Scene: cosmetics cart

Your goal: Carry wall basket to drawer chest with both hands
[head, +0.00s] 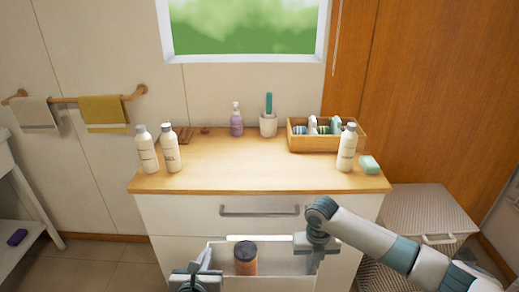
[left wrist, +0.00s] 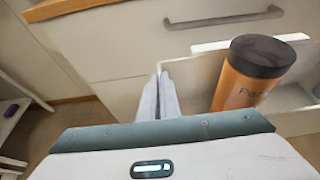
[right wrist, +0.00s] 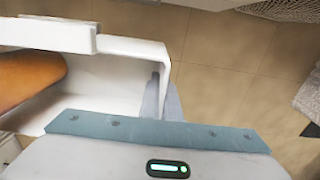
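The white wall basket (head: 280,264) hangs in front of the drawer chest (head: 180,208), below the level of its wooden top. An orange bottle with a dark cap (head: 246,262) stands inside it. My left gripper (head: 205,260) is at the basket's left end, its fingers close together on the side wall in the left wrist view (left wrist: 160,98). My right gripper (head: 318,245) is at the right end, with the basket's side wall (right wrist: 165,62) between its fingers in the right wrist view. The basket's underside is hidden.
On the chest top stand two white bottles (head: 147,150) at left, a wooden tray (head: 320,143) with items, a white bottle (head: 346,150) and a green soap (head: 369,164) at right. The top's middle front is clear. A wicker hamper (head: 425,212) stands at right.

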